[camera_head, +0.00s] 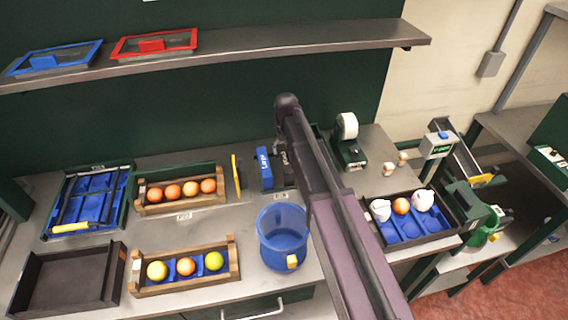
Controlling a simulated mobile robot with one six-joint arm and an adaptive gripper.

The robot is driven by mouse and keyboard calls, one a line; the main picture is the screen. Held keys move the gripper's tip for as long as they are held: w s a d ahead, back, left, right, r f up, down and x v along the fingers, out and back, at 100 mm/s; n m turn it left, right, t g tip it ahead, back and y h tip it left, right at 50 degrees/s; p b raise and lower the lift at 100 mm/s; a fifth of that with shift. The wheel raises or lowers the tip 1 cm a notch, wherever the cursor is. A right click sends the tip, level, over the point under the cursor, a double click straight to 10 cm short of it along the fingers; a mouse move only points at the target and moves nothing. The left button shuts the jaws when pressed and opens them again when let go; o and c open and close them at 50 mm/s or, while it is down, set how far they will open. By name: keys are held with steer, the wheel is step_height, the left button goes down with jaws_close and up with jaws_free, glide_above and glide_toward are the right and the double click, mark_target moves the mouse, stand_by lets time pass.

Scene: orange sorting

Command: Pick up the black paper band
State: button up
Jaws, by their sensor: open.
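A dark upright piece with pale lettering (284,160) stands at the back of the bench, just right of a blue piece lettered "Large" (264,168). It may be the black paper band, but my arm covers its right side and I cannot read it. My arm crosses the view from the bottom right up to a rounded joint above the bench. My gripper cannot be made out; the arm hides the area behind it.
A blue bucket (282,240) stands in front. Wooden crates of fruit (184,282) (181,206), a blue-lined tray (88,200) and an empty black tray (68,284) lie left. A tape dispenser (349,145) and a black fruit tray (440,242) stand right. A shelf (250,42) overhangs the back.

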mark_target(285, 159)
steer(key=shift+f, duration=0.1)
stand_by(0.3)
steer(key=shift+a+f+b, duration=0.15)
steer(key=shift+f+b, duration=2.4)
steer(key=shift+b, duration=0.05)
steer(key=shift+c, duration=0.2)
steer(key=c, duration=0.9)
